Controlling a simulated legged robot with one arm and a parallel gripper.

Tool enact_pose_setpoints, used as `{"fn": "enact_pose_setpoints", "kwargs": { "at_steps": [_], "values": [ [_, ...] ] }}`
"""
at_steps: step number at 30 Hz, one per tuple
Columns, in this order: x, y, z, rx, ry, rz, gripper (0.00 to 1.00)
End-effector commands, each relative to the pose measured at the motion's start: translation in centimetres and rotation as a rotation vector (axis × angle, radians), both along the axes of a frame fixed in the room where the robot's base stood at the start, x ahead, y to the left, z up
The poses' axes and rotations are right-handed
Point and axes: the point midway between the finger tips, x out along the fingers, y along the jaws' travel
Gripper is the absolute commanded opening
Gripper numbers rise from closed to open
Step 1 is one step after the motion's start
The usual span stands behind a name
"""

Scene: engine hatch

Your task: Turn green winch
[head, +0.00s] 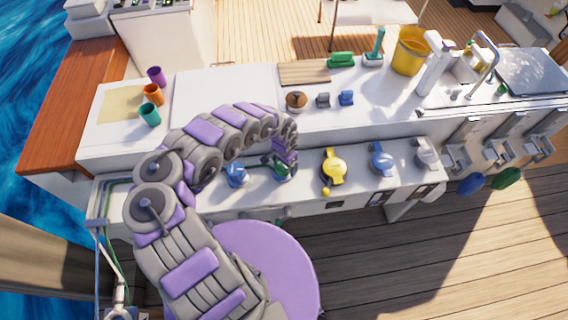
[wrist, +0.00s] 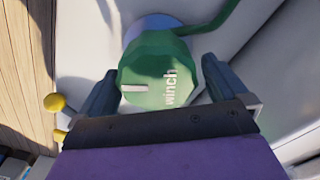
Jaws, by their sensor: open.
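The green winch (wrist: 150,72) fills the middle of the wrist view. It is a faceted green knob with a white mark and the word "winch", and a green arm or hose runs from it to the upper right. In the head view the green winch (head: 281,172) sits on the lower white ledge, partly hidden by my arm. My gripper (wrist: 160,88) is open, with one dark finger on each side of the knob. The fingers look close to its sides; I cannot tell whether they touch. In the head view my gripper (head: 284,158) reaches down over the winch.
A blue knob (head: 237,174) stands left of the winch. A yellow valve (head: 333,167) and another blue valve (head: 382,160) stand to its right. The white counter (head: 215,98) above holds cups, a yellow bucket (head: 410,52) and small fittings. Wooden deck (head: 420,245) lies open at lower right.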

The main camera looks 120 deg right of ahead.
Motion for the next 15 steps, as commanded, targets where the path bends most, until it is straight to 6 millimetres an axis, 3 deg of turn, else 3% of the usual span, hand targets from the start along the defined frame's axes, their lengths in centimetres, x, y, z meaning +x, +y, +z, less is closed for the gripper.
{"fn": "enact_pose_setpoints", "kwargs": {
  "at_steps": [8,15],
  "values": [
    [0.1,0.0,0.8,-0.002,-0.003,-0.001,1.0],
    [0.1,0.0,4.9,-0.003,-0.004,-0.001,1.0]
  ]
}}
